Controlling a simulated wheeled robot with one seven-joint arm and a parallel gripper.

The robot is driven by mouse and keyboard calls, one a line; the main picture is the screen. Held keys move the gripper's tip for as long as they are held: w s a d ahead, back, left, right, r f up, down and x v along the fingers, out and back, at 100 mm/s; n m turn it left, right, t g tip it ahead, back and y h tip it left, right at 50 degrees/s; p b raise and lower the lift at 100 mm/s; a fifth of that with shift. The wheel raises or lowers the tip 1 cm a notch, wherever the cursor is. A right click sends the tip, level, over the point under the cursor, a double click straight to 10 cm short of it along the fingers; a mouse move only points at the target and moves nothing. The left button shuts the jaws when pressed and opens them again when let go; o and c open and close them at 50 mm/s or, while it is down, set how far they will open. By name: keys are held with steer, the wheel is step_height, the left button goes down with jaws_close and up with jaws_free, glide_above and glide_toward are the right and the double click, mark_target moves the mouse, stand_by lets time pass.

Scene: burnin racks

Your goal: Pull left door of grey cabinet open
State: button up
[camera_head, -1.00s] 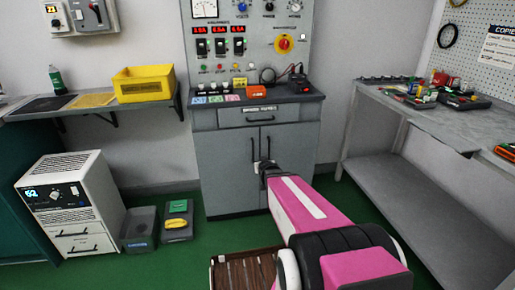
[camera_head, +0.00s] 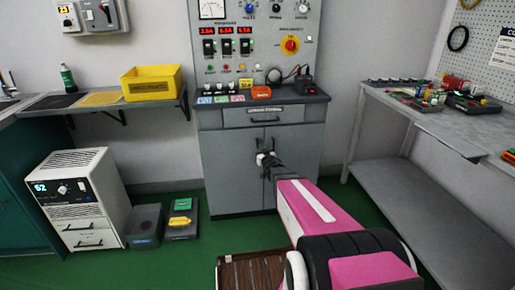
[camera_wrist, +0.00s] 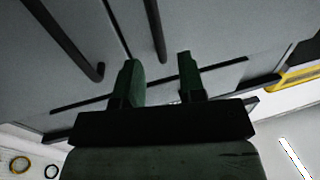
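The grey cabinet (camera_head: 222,170) stands against the back wall with both doors shut. Its left door (camera_head: 228,152) has a dark vertical handle near the middle seam. My gripper (camera_head: 262,158) is at the handles, and my arm hides the lower part of the right door. In the wrist view, which appears upside down, my gripper (camera_wrist: 160,78) is open, with two green fingers apart. The left door's handle (camera_wrist: 154,28) lines up with the gap between the fingers; I cannot tell whether they touch it. The right door's handle (camera_wrist: 62,40) lies outside the fingers.
A white instrument unit (camera_head: 82,200) and dark bins (camera_head: 146,226) stand on the floor left of the cabinet. A grey workbench (camera_head: 420,125) is at right. A shelf with a yellow bin (camera_head: 152,84) is at left. Green floor is clear before the left door.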

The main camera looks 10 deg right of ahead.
steer(key=w, duration=0.2)
steer(key=w+a, duration=0.1)
steer(key=w, duration=0.2)
steer(key=shift+w, duration=0.15)
jaws_close()
